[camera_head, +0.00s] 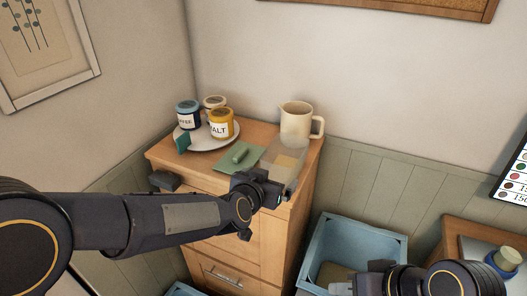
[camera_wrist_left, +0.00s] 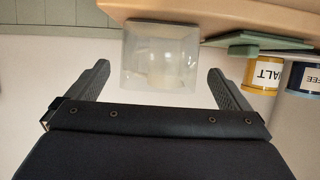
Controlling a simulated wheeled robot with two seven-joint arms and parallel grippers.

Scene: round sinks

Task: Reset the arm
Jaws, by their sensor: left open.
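My left arm reaches in from the left in the head view. Its gripper (camera_head: 268,192) is at the front right edge of the wooden cabinet top (camera_head: 165,153). In the left wrist view the gripper's two fingers (camera_wrist_left: 158,82) are wide apart and nothing is gripped. A clear box (camera_head: 285,158) stands on the cabinet just beyond the gripper; it also shows in the left wrist view (camera_wrist_left: 160,58), framed between the fingers. My right gripper (camera_head: 345,285) is low at the bottom right, partly cut off, its jaws unclear.
A plate (camera_head: 212,142) with several lidded jars, one a yellow salt jar (camera_head: 221,122), stands at the cabinet's back left. A cream pitcher (camera_head: 297,120) and a green board (camera_head: 238,160) are nearby. A blue bin (camera_head: 350,238) stands right of the cabinet.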

